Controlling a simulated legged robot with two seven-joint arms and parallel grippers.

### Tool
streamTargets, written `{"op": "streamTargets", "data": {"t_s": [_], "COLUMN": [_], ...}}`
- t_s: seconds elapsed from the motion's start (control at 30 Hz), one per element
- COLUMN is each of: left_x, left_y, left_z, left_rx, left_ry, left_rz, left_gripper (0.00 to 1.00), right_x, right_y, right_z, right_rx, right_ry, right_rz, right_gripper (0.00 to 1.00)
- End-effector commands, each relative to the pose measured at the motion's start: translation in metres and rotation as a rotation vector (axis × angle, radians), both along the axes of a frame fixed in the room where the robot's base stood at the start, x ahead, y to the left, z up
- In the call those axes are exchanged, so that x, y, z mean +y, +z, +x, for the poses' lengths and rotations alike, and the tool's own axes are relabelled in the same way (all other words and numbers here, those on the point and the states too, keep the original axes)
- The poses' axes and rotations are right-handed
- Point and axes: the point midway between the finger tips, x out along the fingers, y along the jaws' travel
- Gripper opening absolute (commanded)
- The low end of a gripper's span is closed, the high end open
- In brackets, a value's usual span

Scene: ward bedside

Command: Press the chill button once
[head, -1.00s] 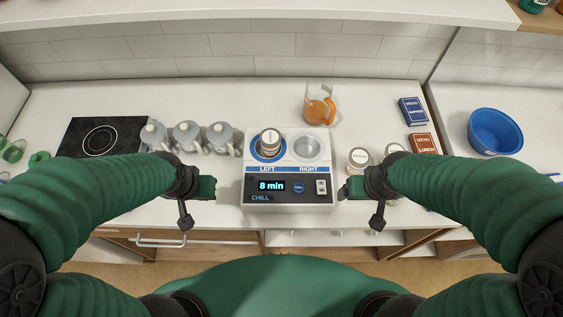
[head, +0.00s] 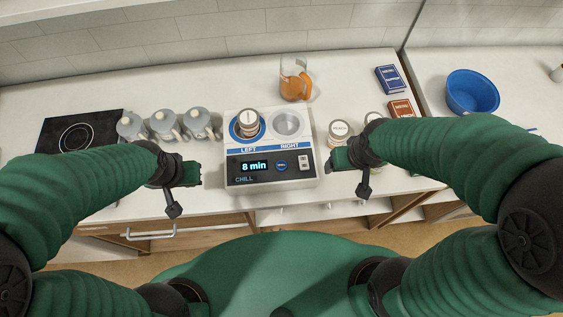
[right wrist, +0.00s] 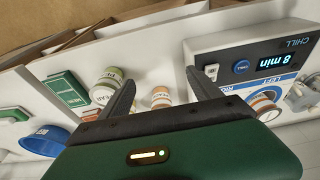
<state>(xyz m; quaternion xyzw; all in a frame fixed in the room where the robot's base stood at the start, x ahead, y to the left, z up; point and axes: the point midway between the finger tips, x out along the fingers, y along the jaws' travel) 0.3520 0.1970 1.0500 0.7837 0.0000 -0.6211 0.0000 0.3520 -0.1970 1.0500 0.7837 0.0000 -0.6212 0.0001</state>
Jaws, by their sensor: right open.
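The chiller (head: 270,177) stands on the counter between my grippers, its display (head: 255,166) reading "8 min" above the word CHILL. A round blue button (head: 281,166) sits right of the display, with a white switch (head: 304,163) beyond it. A jar (head: 248,122) stands in the left well; the right well (head: 286,122) is empty. My left gripper (head: 193,174) is left of the chiller, its opening unclear. My right gripper (head: 337,159) is open and empty just right of the chiller. The right wrist view also shows the blue button (right wrist: 241,67), beyond the fingers.
An orange jug (head: 295,82) stands behind the chiller. Jars (head: 340,132), a blue box (head: 390,79), a red box (head: 400,108) and a blue bowl (head: 472,91) are at the right.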

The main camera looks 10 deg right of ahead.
Motion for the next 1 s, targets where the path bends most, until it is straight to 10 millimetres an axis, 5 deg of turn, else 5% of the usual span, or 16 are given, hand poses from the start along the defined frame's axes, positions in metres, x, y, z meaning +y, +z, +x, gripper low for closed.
{"op": "streamTargets", "data": {"t_s": [0.53, 1.0], "left_x": [0.0000, 0.0000], "left_y": [0.0000, 0.0000], "left_z": [0.0000, 0.0000], "left_rx": [0.000, 0.000], "left_ry": [0.000, 0.000], "left_rz": [0.000, 0.000], "left_gripper": [0.00, 0.00], "right_x": [0.0000, 0.0000], "right_y": [0.0000, 0.0000], "right_z": [0.0000, 0.0000], "right_rx": [0.000, 0.000], "right_ry": [0.000, 0.000], "right_rz": [0.000, 0.000], "right_gripper": [0.00, 0.00]}}
